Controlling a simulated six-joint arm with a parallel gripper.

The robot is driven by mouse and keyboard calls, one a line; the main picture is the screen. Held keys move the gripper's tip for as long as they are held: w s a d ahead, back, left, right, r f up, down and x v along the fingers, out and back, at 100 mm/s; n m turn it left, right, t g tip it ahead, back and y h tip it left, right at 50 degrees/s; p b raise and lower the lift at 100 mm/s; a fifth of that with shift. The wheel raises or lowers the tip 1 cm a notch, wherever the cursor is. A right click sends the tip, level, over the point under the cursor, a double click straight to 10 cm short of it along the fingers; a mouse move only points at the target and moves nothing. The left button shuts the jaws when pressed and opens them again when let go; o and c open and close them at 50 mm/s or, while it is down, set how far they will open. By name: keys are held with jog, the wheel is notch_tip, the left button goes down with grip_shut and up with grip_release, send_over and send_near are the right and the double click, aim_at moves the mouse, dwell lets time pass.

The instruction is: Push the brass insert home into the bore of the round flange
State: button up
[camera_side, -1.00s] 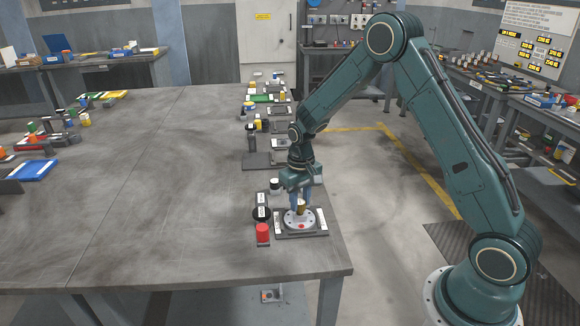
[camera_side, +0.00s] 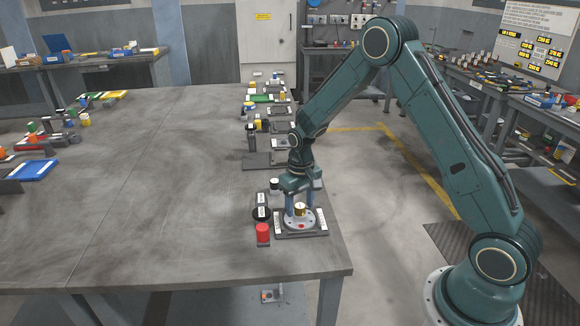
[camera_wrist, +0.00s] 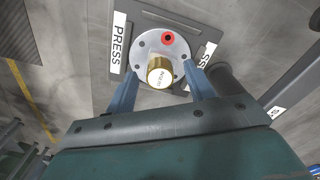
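The round grey flange (camera_side: 289,224) lies flat on a dark plate near the table's front right corner; its disc also shows in the wrist view (camera_wrist: 147,42). The brass insert (camera_side: 300,210), with a white marked top, stands upright at the flange's middle, with much of its height above the flange face. It also shows in the wrist view (camera_wrist: 160,74). The insert hides the bore, so how deep it sits cannot be told. My gripper (camera_side: 300,204) is open, with its two blue fingers on either side of the insert and apart from it, also in the wrist view (camera_wrist: 161,86).
The dark plate (camera_wrist: 96,68) carries white "PRESS" labels. A red cylinder (camera_side: 262,233) and black labelled pieces (camera_side: 262,213) stand just left of it. A row of small parts (camera_side: 281,143) runs back along the table's right edge.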

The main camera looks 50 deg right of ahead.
aim_at(300, 206)
jog(key=shift+r, duration=0.1)
notch_tip(300, 206, up, 14)
jog(key=shift+f, duration=0.2)
dwell(0.7)
dwell(0.7)
jog(key=s+a+r+n+t, duration=0.1)
jog(key=s+a+r+t, duration=0.3)
jog(key=s+r, duration=0.85)
jog(key=s+a+n, duration=0.1)
jog(key=s+a, duration=0.1)
jog(key=s, duration=0.5)
jog(key=s+a+n+t, duration=0.1)
jog(key=s+a, duration=0.1)
jog(key=s, duration=0.6)
jog(key=shift+a+r+t, duration=0.25)
jog(key=shift+r+t, duration=0.05)
jog(key=shift+r, duration=0.15)
